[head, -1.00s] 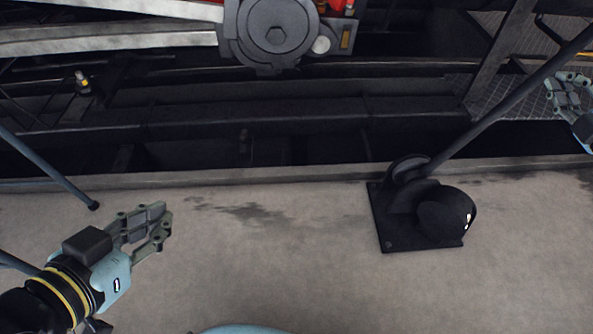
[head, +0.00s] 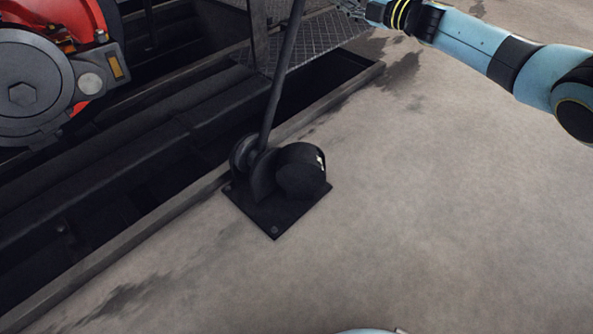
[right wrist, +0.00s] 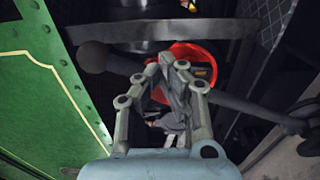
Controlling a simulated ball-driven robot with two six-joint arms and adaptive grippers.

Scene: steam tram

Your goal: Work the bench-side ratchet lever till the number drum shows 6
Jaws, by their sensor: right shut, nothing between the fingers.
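The ratchet lever (head: 280,80) is a dark rod rising from a black floor-mounted base (head: 275,222) and leaning slightly right, its top out of the head view. The number drum (head: 300,172) is a dark cylinder on that base; a small white mark shows at its right edge, its digit unreadable. My right gripper (head: 352,6) is partly cut off at the top edge, right of the rod. In the right wrist view my gripper (right wrist: 172,62) is shut and empty; the lever with its ball knob (right wrist: 92,57) crosses behind the fingers. Contact is unclear. My left gripper is out of view.
A dark trench with a raised edge (head: 130,252) runs diagonally past the base. Red machinery (head: 88,18) with a grey round hub stands at upper left. A green panel (right wrist: 40,100) is close on the left in the right wrist view. Concrete floor at right is clear.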

